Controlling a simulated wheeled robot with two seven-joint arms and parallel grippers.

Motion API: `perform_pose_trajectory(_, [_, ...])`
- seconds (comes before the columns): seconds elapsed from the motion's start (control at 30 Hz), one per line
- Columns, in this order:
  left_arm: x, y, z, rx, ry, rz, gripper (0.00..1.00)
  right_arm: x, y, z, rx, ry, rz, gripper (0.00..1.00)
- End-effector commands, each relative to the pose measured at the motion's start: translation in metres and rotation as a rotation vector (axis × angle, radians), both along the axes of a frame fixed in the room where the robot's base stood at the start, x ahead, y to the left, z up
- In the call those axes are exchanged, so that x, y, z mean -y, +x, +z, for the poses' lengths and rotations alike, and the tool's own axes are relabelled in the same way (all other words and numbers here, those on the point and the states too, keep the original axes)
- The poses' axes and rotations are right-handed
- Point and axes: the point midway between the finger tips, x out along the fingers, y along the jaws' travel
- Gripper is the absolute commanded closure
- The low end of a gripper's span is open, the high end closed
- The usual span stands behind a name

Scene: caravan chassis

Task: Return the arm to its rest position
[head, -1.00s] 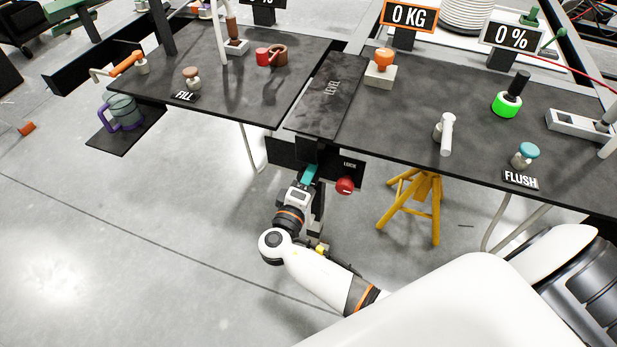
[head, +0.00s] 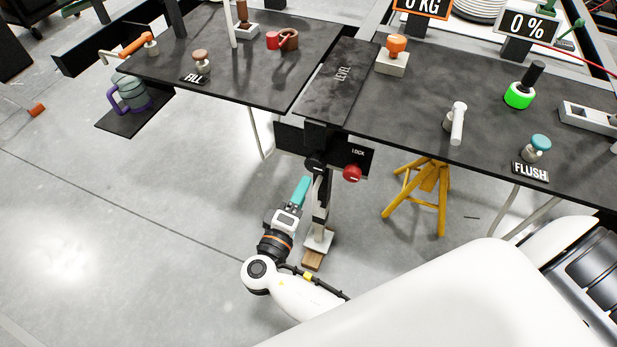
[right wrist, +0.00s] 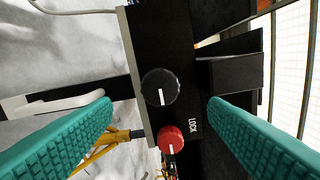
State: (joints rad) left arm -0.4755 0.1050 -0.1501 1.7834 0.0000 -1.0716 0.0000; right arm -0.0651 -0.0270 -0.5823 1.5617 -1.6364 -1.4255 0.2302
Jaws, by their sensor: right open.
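My right gripper (head: 301,192) hangs below and in front of the LEVEL panel, with its teal fingers pointing up towards the small black control panel (head: 292,138). It is open and empty. In the right wrist view its two ridged fingers (right wrist: 160,102) stand wide apart, with the black knob (right wrist: 160,87) beyond them and nothing between them. The red LOCK knob (right wrist: 171,138) sits beside the black knob; in the head view the black knob (head: 314,163) and red knob (head: 352,173) both show clear of the gripper. My left gripper is not in view.
Black worktops (head: 425,110) stand above and beyond the arm. A post on a wooden block (head: 314,258) stands close right of the gripper. A yellow stand (head: 425,188) is farther right. Grey floor (head: 130,240) is open to the left.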

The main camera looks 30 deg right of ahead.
Motion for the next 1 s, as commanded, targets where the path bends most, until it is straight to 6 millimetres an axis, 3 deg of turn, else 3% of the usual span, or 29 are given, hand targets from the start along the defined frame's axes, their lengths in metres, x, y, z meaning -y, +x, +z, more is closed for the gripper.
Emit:
perform_pose_trajectory(0.23, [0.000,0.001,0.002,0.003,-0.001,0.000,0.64,-0.016,-0.014,0.000,0.000,0.000,0.000,0.32])
perform_pose_trajectory(0.8, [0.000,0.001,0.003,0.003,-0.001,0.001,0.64,-0.016,-0.015,-0.001,-0.004,0.002,0.000,0.32])
perform_pose_trajectory(0.9, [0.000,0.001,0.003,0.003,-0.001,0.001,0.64,-0.009,-0.018,-0.014,-0.046,0.037,-0.007,0.32])
perform_pose_trajectory(1.0, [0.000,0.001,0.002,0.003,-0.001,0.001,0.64,0.005,-0.027,-0.045,-0.146,0.128,-0.022,0.32])
